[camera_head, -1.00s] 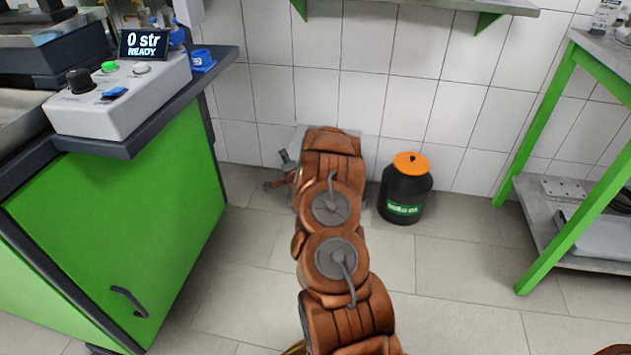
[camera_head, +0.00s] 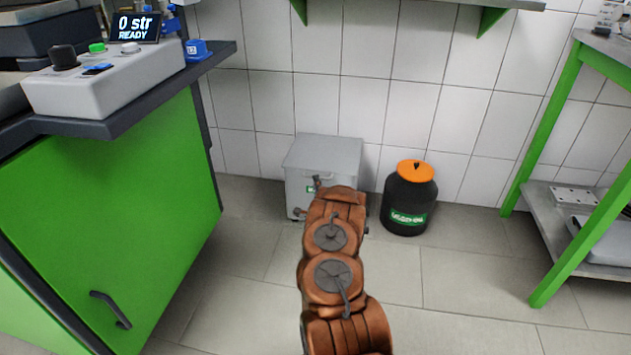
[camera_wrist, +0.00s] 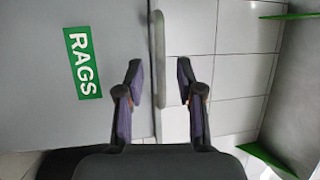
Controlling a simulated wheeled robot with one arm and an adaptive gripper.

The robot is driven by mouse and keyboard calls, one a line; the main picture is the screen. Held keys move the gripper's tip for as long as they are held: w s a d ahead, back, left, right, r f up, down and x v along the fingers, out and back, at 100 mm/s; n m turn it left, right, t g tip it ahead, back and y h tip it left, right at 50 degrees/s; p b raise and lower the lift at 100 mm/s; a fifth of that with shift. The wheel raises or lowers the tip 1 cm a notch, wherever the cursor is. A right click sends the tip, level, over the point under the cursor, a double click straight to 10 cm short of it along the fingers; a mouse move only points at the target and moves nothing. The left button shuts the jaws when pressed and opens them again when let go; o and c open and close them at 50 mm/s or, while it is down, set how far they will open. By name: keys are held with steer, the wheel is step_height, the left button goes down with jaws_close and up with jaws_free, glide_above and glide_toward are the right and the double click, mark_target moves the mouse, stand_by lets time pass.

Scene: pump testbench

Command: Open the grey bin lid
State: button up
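The grey bin (camera_head: 295,190) stands on the floor against the tiled wall, with its flat grey lid (camera_head: 325,151) shut. In the head view my arm covers much of the bin's front. My gripper (camera_head: 308,198) shows only in part at the front left of the bin. In the wrist view the bin's front, with a green RAGS label (camera_wrist: 83,62), fills the left side. There my gripper (camera_wrist: 159,82) is open, its fingers to either side of a pale grey bar (camera_wrist: 158,55) at the lid's front edge. Whether either finger touches it I cannot tell.
A black drum (camera_head: 407,208) with an orange top stands just right of the bin. A green cabinet (camera_head: 120,215) with a control box is at the left. A green-legged table (camera_head: 570,200) is at the right. The floor between is clear.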

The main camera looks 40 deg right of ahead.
steer(key=shift+b+x, duration=0.55)
steer(key=shift+x, duration=1.3)
steer(key=shift+c, duration=0.2)
jaws_close()
steer(key=shift+d, duration=0.1)
